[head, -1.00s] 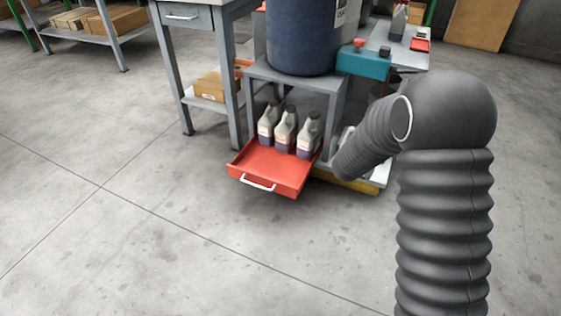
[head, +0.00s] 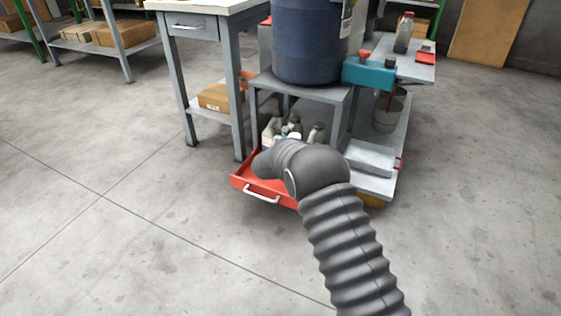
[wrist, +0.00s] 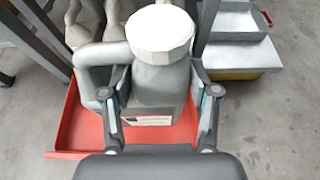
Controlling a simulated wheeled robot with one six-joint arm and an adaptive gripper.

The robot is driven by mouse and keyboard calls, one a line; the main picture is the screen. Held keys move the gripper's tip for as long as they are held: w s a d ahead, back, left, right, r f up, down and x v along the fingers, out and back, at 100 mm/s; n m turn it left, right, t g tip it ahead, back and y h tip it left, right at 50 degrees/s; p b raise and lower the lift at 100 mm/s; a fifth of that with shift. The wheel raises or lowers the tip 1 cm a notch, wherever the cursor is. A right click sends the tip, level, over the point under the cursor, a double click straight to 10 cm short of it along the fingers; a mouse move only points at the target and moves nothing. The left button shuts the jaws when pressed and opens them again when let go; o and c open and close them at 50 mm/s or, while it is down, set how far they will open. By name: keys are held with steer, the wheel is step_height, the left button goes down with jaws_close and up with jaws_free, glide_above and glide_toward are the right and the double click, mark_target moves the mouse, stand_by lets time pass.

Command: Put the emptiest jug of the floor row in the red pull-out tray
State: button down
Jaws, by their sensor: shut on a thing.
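The red pull-out tray (head: 245,184) is pulled out under a grey stand, with a white handle at its front. My gripper (wrist: 158,98) is shut on a grey jug (wrist: 152,88) with a white cap, one finger on each side of it. The held jug is upright over the red tray (wrist: 75,128); I cannot tell whether its base touches the tray. Other pale jugs (head: 317,132) stand at the back of the tray, and some show behind the held jug at left in the wrist view (wrist: 88,25). In the head view my arm hides the gripper and most of the held jug.
A blue drum (head: 305,45) stands on the grey stand (head: 310,93) above the tray. A workbench (head: 205,20) stands at left. The floor in front is clear.

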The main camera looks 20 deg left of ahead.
steer(key=a+f, duration=0.1)
steer(key=w+a+f, duration=0.1)
steer(key=a, duration=0.1)
steer(key=a+f, duration=0.1)
steer(key=a, duration=0.1)
steer(key=shift+w+a+f, duration=0.15)
steer(key=shift+w+f, duration=0.05)
steer(key=shift+w, duration=0.05)
steer(key=shift+f, duration=1.9)
steer(key=shift+f+b, duration=0.15)
steer(key=shift+b, duration=0.2)
steer(key=shift+c, duration=1.4)
jaws_free()
steer(key=v, duration=1.2)
steer(key=shift+p, duration=0.45)
